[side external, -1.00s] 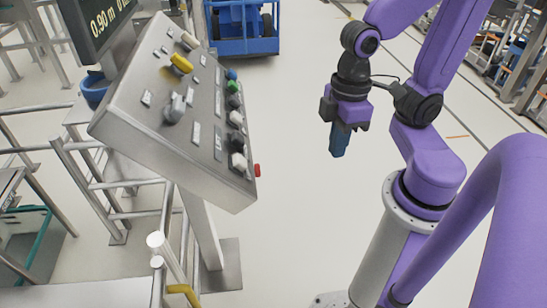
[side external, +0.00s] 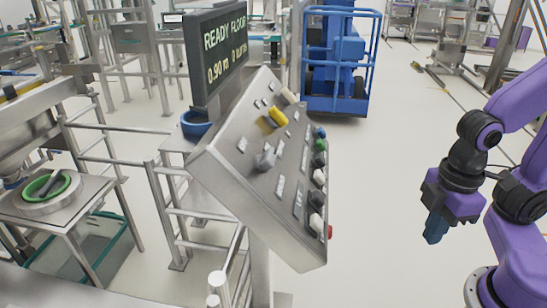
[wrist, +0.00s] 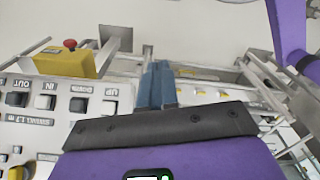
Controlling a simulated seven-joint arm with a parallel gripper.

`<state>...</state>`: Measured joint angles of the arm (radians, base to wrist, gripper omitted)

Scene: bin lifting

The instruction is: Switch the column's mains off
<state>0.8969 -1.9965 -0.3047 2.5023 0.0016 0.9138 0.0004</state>
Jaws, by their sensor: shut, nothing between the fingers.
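The column's control panel (side external: 222,172) is a sloped steel console with labels too small to read in the side view. It carries a yellow knob (side external: 278,116), a grey knob (side external: 265,158) and a row of coloured buttons along its right side. I cannot tell which control is the mains. My gripper (side external: 434,232) points down to the right of the console, apart from it, with its blue fingers together and empty. In the wrist view the fingers (wrist: 158,68) are closed; buttons marked OUT, IN, DOWN and UP (wrist: 109,107) show at left.
A display (side external: 222,50) above the console reads READY FLOOR, 0.90 m. A yellow box with a red button (wrist: 70,44) shows in the wrist view. Metal railings (side external: 165,215) stand left of the console, a blue wheeled machine (side external: 337,100) behind. Floor between console and gripper is clear.

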